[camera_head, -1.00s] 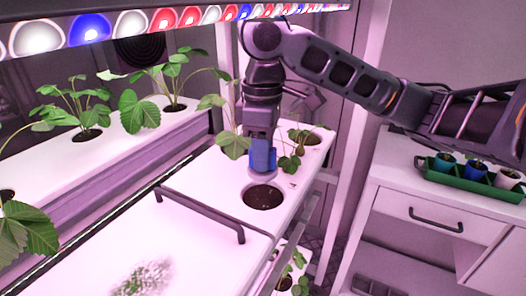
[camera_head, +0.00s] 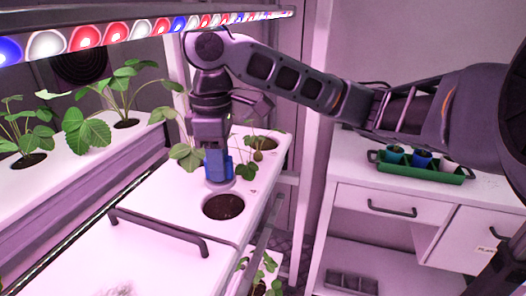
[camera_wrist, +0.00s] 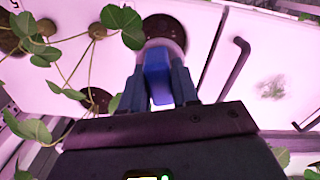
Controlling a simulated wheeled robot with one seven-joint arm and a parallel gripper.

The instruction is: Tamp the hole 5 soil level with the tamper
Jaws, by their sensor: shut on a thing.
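The tamper (camera_head: 216,164) has a blue handle and a pale round foot. My gripper (camera_head: 212,150) is shut on the handle and holds it roughly upright beside the near soil hole (camera_head: 223,207). This hole is round, filled with dark soil and has no plant. No number shows on it, so I cannot tell whether it is hole 5. In the wrist view, the fingers of my gripper (camera_wrist: 157,90) flank the blue tamper (camera_wrist: 157,70), and the foot overlaps the lower part of the soil hole (camera_wrist: 164,27). Any contact with the soil cannot be told.
Strawberry plants (camera_head: 247,160) stand close behind the tamper, with leaves near my gripper. A dark handle bar (camera_head: 160,230) crosses the white rack in front. A lamp strip (camera_head: 150,27) hangs above. A green tray (camera_head: 420,168) with pots sits on the cabinet at right.

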